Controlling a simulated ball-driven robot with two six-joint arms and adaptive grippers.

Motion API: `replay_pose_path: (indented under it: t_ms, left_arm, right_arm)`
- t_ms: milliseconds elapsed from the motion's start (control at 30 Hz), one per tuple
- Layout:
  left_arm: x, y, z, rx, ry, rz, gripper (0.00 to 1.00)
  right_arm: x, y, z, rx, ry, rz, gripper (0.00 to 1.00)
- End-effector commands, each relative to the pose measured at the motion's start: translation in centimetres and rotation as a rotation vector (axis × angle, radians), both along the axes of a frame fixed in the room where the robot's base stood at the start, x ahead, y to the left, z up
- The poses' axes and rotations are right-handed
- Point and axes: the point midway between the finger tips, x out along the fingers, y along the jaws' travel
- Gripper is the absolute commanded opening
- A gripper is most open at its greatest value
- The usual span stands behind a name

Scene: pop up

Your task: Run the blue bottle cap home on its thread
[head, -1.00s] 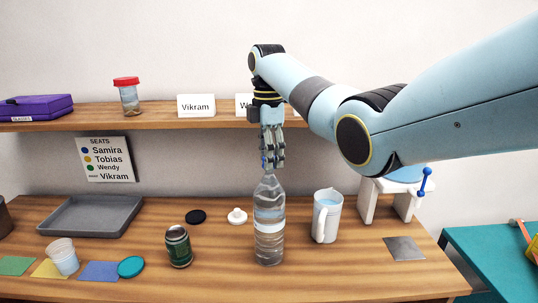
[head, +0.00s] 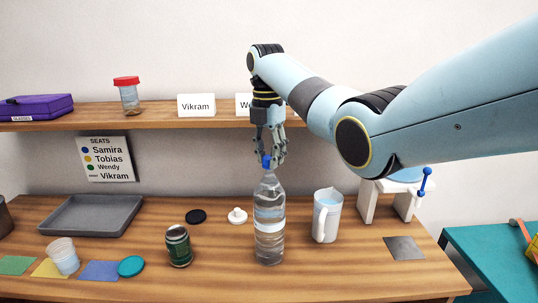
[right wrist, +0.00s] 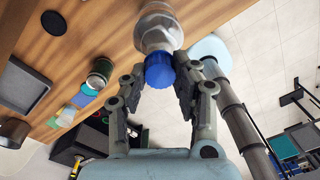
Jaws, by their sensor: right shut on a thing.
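The clear water bottle (head: 268,225) stands upright on the wooden table, with a white band around its middle. The blue bottle cap (head: 266,162) is at the top of its neck; how far down the thread it sits cannot be told. My right gripper (head: 268,152) reaches down from above and is shut on the cap. In the right wrist view the blue cap (right wrist: 159,70) shows between the two fingers of the right gripper (right wrist: 161,74), at the mouth of the bottle (right wrist: 157,30). My left gripper is not in view.
A white jug (head: 327,215) stands close right of the bottle. A green can (head: 178,246), a white stopper (head: 237,216) and a black lid (head: 196,216) are to the left. The shelf (head: 160,118) runs behind the arm. A grey tray (head: 92,216) lies further left.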

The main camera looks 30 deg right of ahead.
Motion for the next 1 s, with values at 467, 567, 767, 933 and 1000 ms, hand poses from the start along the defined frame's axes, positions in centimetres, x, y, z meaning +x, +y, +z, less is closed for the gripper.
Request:
replay_pose_path:
  t_ms: [467, 567, 767, 933, 1000]
  left_arm:
    - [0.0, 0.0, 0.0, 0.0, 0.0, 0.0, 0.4]
    - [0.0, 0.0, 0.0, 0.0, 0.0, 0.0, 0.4]
    - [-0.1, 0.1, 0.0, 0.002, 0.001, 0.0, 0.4]
    - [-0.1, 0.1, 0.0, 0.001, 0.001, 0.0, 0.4]
    - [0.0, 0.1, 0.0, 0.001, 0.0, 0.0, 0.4]
  right_arm:
    - [0.1, -0.1, 0.0, 0.0, -0.001, -0.933, 0.49]
    - [0.1, 0.0, 0.0, 0.001, -0.001, -0.932, 0.54]
    - [0.1, 0.0, 0.0, 0.001, -0.001, -0.931, 0.54]
    - [0.2, -0.1, 1.8, 0.001, -0.003, -0.931, 0.54]
    - [0.3, -0.1, 3.2, 0.002, -0.004, -0.931, 0.54]
